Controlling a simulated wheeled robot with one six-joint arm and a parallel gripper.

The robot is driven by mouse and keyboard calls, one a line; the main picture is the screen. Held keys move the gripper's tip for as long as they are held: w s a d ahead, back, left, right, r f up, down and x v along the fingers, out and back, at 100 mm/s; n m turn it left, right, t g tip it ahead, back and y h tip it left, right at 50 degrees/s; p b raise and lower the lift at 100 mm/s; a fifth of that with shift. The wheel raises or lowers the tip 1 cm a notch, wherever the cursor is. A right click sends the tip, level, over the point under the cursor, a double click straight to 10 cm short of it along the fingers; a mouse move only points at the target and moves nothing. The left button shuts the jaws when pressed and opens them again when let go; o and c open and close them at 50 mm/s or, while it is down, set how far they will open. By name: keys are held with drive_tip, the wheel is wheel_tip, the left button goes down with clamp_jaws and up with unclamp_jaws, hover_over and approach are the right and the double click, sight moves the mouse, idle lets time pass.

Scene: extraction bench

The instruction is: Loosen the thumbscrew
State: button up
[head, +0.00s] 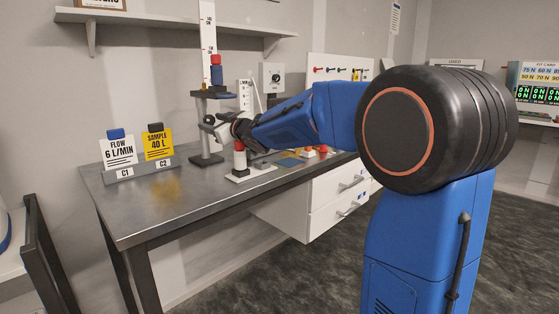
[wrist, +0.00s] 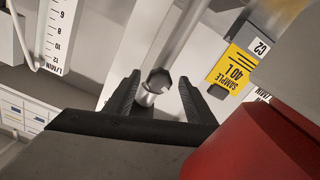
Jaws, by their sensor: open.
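The thumbscrew (wrist: 157,82) has a dark faceted head and a silver collar. In the wrist view it sits in front of a grey upright post (wrist: 183,35). My gripper (wrist: 159,79) is open, with one black finger on each side of the thumbscrew. Gaps show between the screw and both fingers, so they look apart from it. In the head view my gripper (head: 214,126) is at the stand's post (head: 204,143), below its small platform (head: 213,94). The thumbscrew is too small to make out surely there.
A red-topped cylinder (head: 239,147) stands close under my wrist; its red part (wrist: 255,145) fills the wrist view's lower right. The FLOW card (head: 118,150) and yellow SAMPLE card (head: 158,144) stand at left. The bench's front left (head: 140,210) is clear.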

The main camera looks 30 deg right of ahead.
drive_tip(key=shift+s+m, duration=0.15)
drive_tip(key=shift+m, duration=0.25)
drive_tip(key=shift+s+d+m, duration=0.15)
drive_tip(key=shift+s+m, duration=0.15)
drive_tip(key=v, duration=1.7)
drive_tip(key=s+d+f+m+g+h, duration=0.2)
drive_tip(key=s+d+f+m+h, duration=0.3)
drive_tip(key=s+d+f+h, duration=0.1)
drive_tip(key=shift+s+d+f+h, duration=0.35)
drive_tip(key=shift+s+f+h, duration=0.3)
drive_tip(key=shift+s, duration=0.65)
